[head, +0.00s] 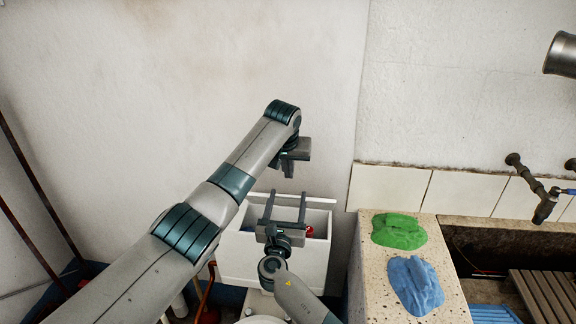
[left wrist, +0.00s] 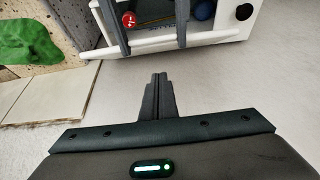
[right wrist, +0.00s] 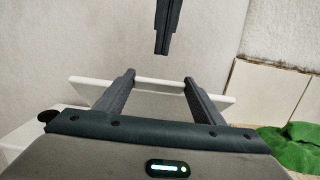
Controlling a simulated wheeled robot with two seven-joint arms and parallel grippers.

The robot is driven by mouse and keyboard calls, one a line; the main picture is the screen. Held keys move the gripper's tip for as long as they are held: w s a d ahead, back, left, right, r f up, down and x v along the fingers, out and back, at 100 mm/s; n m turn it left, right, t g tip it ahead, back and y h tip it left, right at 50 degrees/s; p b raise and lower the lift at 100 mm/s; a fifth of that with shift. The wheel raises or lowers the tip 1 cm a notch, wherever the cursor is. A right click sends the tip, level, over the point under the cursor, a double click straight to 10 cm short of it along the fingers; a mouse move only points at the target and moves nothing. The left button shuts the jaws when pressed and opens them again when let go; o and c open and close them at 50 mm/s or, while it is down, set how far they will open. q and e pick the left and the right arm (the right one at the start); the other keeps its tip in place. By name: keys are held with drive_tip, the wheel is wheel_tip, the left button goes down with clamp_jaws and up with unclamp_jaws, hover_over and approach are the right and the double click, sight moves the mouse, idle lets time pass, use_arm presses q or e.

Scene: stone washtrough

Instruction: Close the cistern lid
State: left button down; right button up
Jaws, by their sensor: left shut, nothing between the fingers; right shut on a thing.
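The white cistern (head: 305,268) stands against the wall, its top open. Its white lid (head: 290,199) is raised at the back, a narrow edge facing me; it also shows in the right wrist view (right wrist: 160,85). My right gripper (head: 288,194) reaches over the cistern with its fingers well apart, one on each side of a stretch of the lid, and is shut on it. The fingers hide part of the lid. My left gripper (head: 289,173) is shut and empty, hanging just above and behind the lid, close to the wall and apart from the lid.
Inside the cistern are a red part (left wrist: 129,19) and a blue round part (left wrist: 203,10). A stone ledge (head: 372,285) right of it bears a green cloth (head: 398,231) and a blue cloth (head: 415,284). A tap (head: 545,207) hangs over the trough further right.

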use_arm(q)
drive_tip(key=shift+s+a+f, duration=0.15)
drive_tip(key=shift+s+f, duration=0.5)
drive_tip(key=shift+s, duration=0.1)
drive_tip(key=shift+s+a+f, duration=0.15)
drive_tip(key=shift+s+f, duration=0.5)
drive_tip(key=shift+s, duration=0.1)
use_arm(e)
drive_tip(key=shift+f, duration=0.3)
